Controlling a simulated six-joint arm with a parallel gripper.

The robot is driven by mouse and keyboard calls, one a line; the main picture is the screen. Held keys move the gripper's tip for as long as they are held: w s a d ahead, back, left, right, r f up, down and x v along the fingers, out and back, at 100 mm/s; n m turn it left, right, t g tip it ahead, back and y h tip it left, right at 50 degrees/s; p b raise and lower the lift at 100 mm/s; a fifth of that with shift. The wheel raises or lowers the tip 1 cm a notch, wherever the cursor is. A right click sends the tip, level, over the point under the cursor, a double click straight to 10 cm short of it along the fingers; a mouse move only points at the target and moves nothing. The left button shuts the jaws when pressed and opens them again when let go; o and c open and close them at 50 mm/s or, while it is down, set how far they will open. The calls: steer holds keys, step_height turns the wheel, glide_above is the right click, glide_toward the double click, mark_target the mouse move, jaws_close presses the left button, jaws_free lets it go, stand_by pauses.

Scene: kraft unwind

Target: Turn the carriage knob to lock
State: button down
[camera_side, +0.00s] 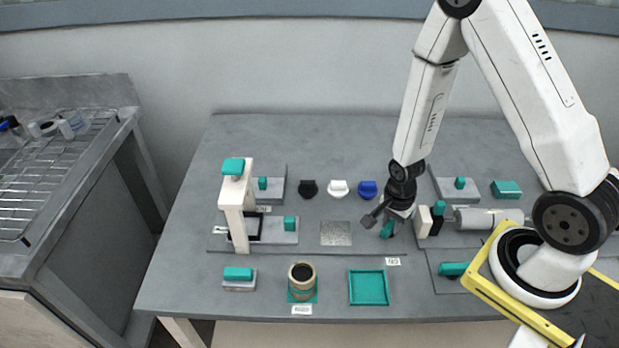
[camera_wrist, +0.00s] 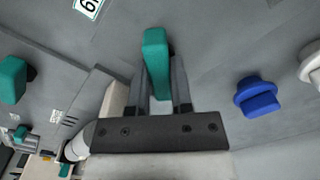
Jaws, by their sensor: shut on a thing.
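A teal knob (camera_wrist: 156,48) with a long, rounded grip stands between the two dark fingers of my gripper (camera_wrist: 161,78) in the wrist view. In the side view my gripper (camera_side: 387,222) points down at the bench, and the teal knob (camera_side: 387,230) shows at its fingertips, tilted. My gripper is shut on it. A dark part shows behind the knob, but the fingers and palm hide most of its base. No lock mark can be made out. A pale upright block (camera_side: 424,221) with a teal knob (camera_side: 438,208) beside it stands just right of my gripper.
A grey cylinder (camera_side: 482,219) lies right of the block. Blue (camera_side: 367,189), white (camera_side: 338,188) and black (camera_side: 308,189) knobs stand left of my gripper. A white post (camera_side: 237,205), a brown roll (camera_side: 302,280) and a teal tray (camera_side: 351,288) are farther left and in front.

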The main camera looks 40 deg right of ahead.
mark_target(392, 223)
steer(key=n, duration=0.3)
steer(key=shift+n, duration=2.3)
steer(key=c, duration=0.5)
jaws_free()
steer(key=shift+r, duration=0.2)
steer(key=shift+r, duration=3.75)
